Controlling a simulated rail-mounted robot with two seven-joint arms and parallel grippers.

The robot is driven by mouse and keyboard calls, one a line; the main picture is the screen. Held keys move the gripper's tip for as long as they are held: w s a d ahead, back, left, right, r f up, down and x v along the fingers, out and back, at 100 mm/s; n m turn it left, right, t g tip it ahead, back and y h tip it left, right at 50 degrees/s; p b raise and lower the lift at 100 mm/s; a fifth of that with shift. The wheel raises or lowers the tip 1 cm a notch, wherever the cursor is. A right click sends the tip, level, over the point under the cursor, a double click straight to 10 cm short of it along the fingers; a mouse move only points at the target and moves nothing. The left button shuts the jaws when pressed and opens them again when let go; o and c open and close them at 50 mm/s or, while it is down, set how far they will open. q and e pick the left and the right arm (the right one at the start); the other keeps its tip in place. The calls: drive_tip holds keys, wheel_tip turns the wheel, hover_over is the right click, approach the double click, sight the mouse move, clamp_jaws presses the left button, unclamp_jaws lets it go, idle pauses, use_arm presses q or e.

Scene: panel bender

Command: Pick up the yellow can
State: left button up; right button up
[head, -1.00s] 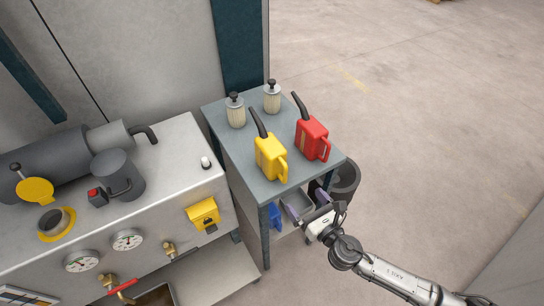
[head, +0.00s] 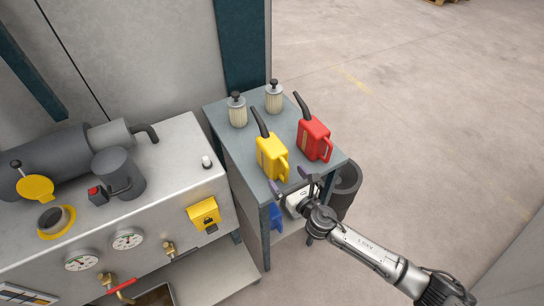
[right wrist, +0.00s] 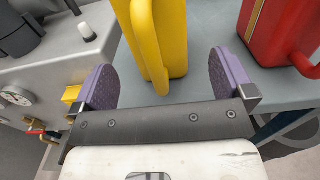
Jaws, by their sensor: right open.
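The yellow can (head: 270,157), with a black spout and a side handle, stands upright on the grey-topped side table (head: 231,158). My right gripper (head: 291,187) is open and empty just in front of the can, at the table's near edge. In the right wrist view the yellow can (right wrist: 168,35) rises ahead between the two purple finger pads of the gripper (right wrist: 166,78), its handle facing me. The pads have not closed on it. The can's top is out of that view. My left gripper does not show.
A red can (head: 313,138) stands close to the right of the yellow one; it also shows in the wrist view (right wrist: 285,30). Two pale filter canisters (head: 237,112) (head: 274,98) stand behind.

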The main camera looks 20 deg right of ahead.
sight(281, 175)
drive_tip(key=shift+x, duration=1.85)
drive_tip(key=shift+f, duration=0.1)
drive_tip(key=c, duration=1.2)
drive_tip(key=shift+c, duration=0.4)
